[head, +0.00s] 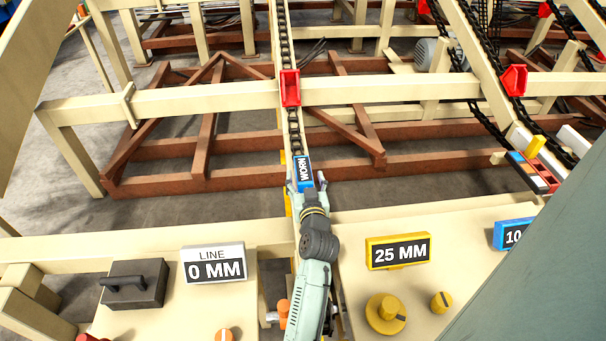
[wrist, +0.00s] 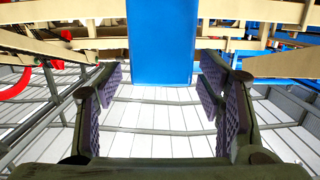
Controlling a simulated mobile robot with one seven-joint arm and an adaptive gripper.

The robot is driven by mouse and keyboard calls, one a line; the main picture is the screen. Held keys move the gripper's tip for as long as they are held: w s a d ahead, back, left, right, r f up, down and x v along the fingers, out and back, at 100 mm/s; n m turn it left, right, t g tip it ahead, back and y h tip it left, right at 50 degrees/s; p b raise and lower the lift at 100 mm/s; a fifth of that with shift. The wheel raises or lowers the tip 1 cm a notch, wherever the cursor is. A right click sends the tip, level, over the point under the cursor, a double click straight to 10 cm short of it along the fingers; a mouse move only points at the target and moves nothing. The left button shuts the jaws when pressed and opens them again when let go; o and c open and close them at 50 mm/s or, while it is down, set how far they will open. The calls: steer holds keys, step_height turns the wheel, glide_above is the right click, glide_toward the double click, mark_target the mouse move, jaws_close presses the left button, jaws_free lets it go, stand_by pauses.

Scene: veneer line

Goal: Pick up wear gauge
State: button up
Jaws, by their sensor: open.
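The wear gauge, a blue block with a dark plate marked WORN (head: 303,168), is at the top end of my arm in the head view, close to the chain. My gripper (head: 306,186) is open, with its fingers at the near end of the block. In the wrist view the blue block (wrist: 160,42) stands upright in the picture, centred beyond the open purple-padded fingers of my gripper (wrist: 160,98). A clear gap shows between each finger and the block's sides. The block's contact with what is behind it is hidden.
A vertical chain (head: 285,40) with a red bracket (head: 290,88) runs above the gauge. Cream rails (head: 190,100) cross behind it. Below stand a 0 MM sign (head: 214,264), a 25 MM sign (head: 398,251), a yellow knob (head: 385,313) and a dark box (head: 134,285). A multicoloured tray (head: 545,178) is at right.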

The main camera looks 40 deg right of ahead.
mark_target(304, 171)
steer(key=x, duration=0.3)
steer(key=shift+w+r+p, duration=0.1)
steer(key=shift+w+p, duration=0.05)
steer(key=shift+p, duration=0.2)
steer(key=shift+c, duration=0.2)
steer(key=shift+r, duration=0.1)
jaws_close()
